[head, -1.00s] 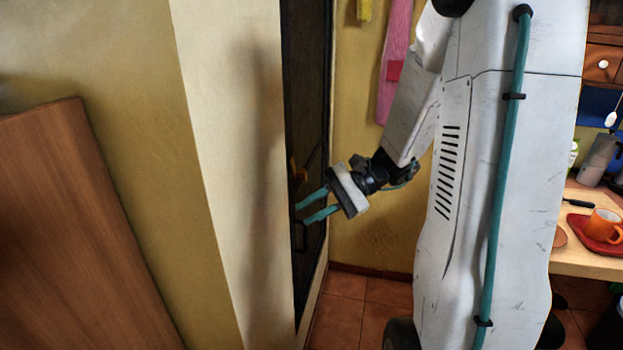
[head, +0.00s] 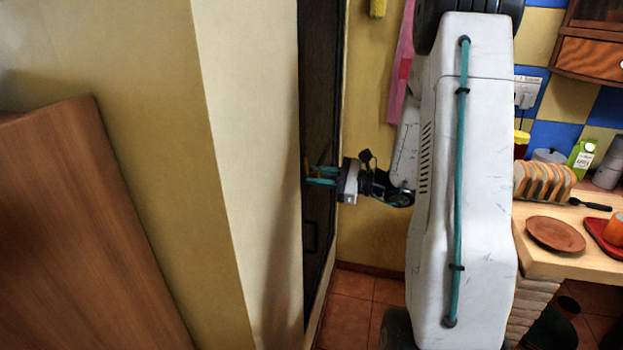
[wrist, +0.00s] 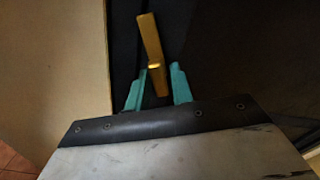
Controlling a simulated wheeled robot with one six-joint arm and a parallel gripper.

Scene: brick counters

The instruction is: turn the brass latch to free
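The brass latch (wrist: 152,42) is on the dark door panel. In the wrist view it stands nearly upright, its upper end leaning a little left. Its lower part lies between the teal fingertips of my gripper (wrist: 163,78). The fingers are apart, with the latch close to both; I cannot tell whether either touches it. In the head view my gripper (head: 322,175) points left at the dark door (head: 323,100), and the fingers mostly hide the latch there.
A pale wall edge (head: 255,150) stands just left of the door. A dark handle (head: 311,238) is lower on the door. A wooden panel (head: 80,230) leans at the left. At right a counter (head: 560,265) holds a brown plate (head: 555,234) and a toast rack (head: 543,182).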

